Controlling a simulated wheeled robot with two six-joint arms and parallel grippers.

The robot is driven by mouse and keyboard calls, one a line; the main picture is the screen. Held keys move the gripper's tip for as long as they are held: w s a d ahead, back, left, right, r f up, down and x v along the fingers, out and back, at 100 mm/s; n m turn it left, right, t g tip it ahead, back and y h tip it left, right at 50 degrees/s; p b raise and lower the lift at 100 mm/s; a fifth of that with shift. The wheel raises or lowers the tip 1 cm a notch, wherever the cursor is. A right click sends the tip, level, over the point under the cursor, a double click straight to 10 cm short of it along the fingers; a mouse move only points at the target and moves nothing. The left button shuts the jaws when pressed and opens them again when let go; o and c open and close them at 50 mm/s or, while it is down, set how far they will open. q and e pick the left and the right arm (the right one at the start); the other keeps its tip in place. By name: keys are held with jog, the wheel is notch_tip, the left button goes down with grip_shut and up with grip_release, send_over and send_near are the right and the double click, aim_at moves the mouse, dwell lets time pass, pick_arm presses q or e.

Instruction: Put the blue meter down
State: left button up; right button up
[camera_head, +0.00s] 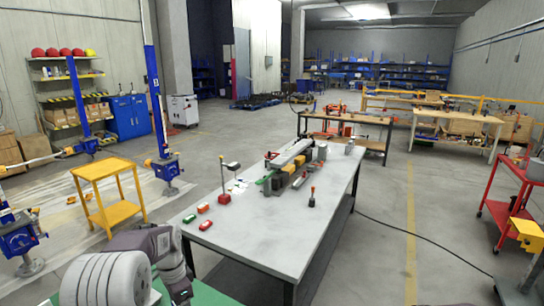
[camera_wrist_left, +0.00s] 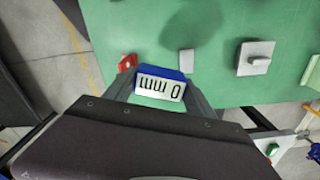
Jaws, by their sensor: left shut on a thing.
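In the head view my left arm comes in at the bottom left, in front of the green surface (camera_head: 218,297); the meter and fingertips are hidden there. My right gripper is not in view.
On the green surface are a grey block (camera_wrist_left: 187,60), a grey plate with a knob (camera_wrist_left: 255,58) and a red item (camera_wrist_left: 127,62). A yellow cart (camera_head: 105,168) stands left.

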pick_arm(q)
jog(key=s+d+f+n, duration=0.5)
jog(key=s+d+n, duration=0.2)
jog(key=s+n, duration=0.2)
jog(key=shift+s+f, duration=0.15)
jog(key=shift+s, duration=0.45)
jog(key=shift+s, duration=0.1)
